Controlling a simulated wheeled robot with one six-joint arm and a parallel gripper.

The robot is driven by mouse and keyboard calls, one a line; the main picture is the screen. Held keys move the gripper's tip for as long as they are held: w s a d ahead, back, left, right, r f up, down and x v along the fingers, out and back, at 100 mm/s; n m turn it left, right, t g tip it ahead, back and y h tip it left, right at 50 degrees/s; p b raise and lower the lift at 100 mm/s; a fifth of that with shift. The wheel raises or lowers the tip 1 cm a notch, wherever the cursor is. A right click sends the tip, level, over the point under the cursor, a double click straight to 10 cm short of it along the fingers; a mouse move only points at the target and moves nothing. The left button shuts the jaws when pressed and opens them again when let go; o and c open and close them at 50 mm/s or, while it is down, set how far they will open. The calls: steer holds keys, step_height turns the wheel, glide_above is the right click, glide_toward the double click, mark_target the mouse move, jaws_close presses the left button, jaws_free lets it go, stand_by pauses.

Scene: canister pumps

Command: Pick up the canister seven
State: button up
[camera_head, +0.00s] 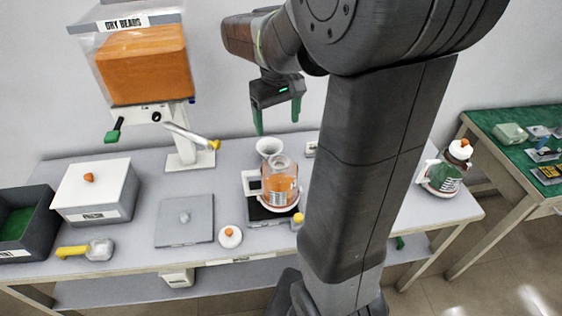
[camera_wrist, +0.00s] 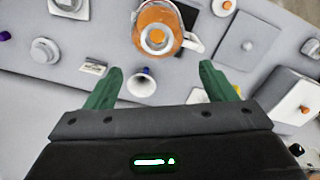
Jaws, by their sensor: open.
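A clear canister (camera_head: 279,187) with orange contents and a white handle stands on a dark plate or scale (camera_head: 258,214) on the table. It also shows from above in the wrist view (camera_wrist: 157,28). A second canister (camera_head: 444,178), with dark green contents and a white lid with an orange knob, stands at the right end of the table. I cannot read a seven on either. My gripper (camera_head: 277,122) is open and empty, with green fingers pointing down, above and behind the orange canister. In the wrist view the gripper (camera_wrist: 161,70) has a white funnel (camera_wrist: 141,82) between its fingers' lines of sight, apart from them.
A dry beans dispenser (camera_head: 145,65) stands at the back left. A white lidded box (camera_head: 95,192), a dark bin (camera_head: 38,230), a grey flat lid (camera_head: 184,221), a yellow-handled scoop (camera_head: 85,250) and a round white lid (camera_head: 230,237) are on the table. A green-topped table (camera_head: 520,125) stands right.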

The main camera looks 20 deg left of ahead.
glide_above(279, 165)
steer(key=f, duration=0.5)
steer(key=s+f, duration=0.1)
steer(key=f, duration=0.2)
steer(key=shift+d+f, duration=0.15)
steer(key=shift+f, duration=0.05)
steer(key=shift+w+f+p, duration=0.25)
steer(key=shift+f+p, duration=0.1)
steer(key=shift+f, duration=0.95)
steer(key=shift+w+f+p, duration=0.2)
steer(key=shift+f+p, duration=0.15)
steer(key=shift+f, duration=0.9)
steer(key=shift+c, duration=0.5)
steer(key=c, duration=1.5)
steer(key=shift+r, duration=0.15)
